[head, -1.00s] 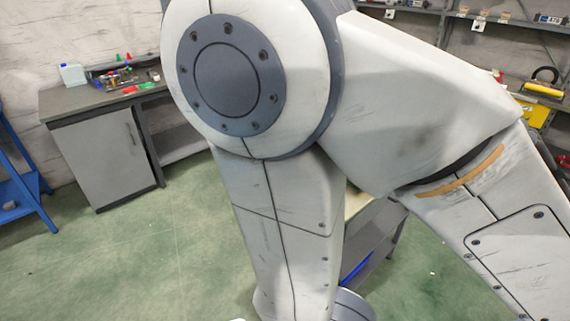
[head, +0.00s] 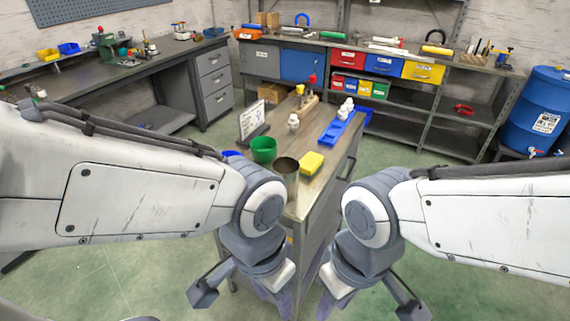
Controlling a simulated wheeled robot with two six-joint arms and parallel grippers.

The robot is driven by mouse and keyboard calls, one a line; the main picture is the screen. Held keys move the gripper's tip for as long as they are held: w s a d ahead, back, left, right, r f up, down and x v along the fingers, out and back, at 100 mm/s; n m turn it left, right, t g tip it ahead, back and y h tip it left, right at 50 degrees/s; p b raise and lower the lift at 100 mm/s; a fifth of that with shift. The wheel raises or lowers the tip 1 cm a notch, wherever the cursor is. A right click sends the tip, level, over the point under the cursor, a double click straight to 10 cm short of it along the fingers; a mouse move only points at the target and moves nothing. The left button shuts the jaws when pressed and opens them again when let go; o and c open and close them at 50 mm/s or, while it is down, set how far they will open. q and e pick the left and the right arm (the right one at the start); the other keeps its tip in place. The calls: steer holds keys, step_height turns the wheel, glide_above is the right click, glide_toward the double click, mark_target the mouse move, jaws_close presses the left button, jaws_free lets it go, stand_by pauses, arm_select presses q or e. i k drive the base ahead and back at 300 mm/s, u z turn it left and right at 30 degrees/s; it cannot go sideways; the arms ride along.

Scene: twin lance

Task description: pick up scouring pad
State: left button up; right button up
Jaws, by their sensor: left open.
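A yellow block (head: 311,163) that looks like the scouring pad lies on the worktop of the narrow bench (head: 335,170) between my arms. It lies right of a brown-grey cup and touches nothing that I can make out. My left gripper (head: 279,299) hangs low in front of the bench, well below and nearer than the pad, and is open. My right gripper (head: 328,301) hangs beside it at a similar height. Its fingertips run toward the lower edge, so its opening is unclear. Both are apart from the pad.
A brown-grey cup (head: 286,179) and a green bowl (head: 263,150) stand left of the pad. Behind are a white sign (head: 252,121), small white bottles (head: 293,123) and a blue tray (head: 337,130). Shelving and a blue drum (head: 533,115) stand farther back.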

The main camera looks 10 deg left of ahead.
mark_target(311, 163)
steer(key=z, duration=3.1)
steer(key=k, duration=0.8)
steer(key=u, duration=0.45)
